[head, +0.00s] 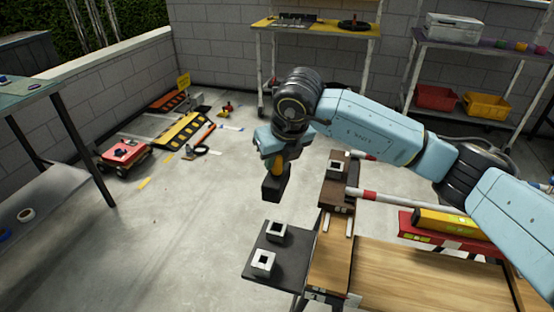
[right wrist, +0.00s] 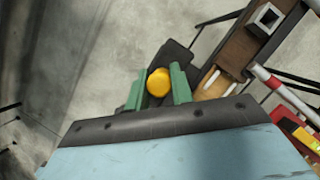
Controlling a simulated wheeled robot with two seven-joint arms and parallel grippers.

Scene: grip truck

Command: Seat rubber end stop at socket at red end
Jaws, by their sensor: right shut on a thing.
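My right gripper (head: 276,158) is shut on the yellow grip of a black block, which I take for the rubber end stop (head: 272,188). The block hangs below the fingers, above the floor and left of the brown bench. In the right wrist view the green fingers (right wrist: 158,88) close on the round yellow top (right wrist: 158,82); the black block (right wrist: 177,58) shows behind it. A pale square socket (head: 338,168) sits on the bench's far end, near red-banded poles. Two more square sockets (head: 276,231) (head: 262,263) stand on a dark side plate. My left gripper is not in view.
A yellow level (head: 444,220) rests on a red box at the right. A red cart (head: 124,152) and ramps stand at the left. Open floor lies left of the bench.

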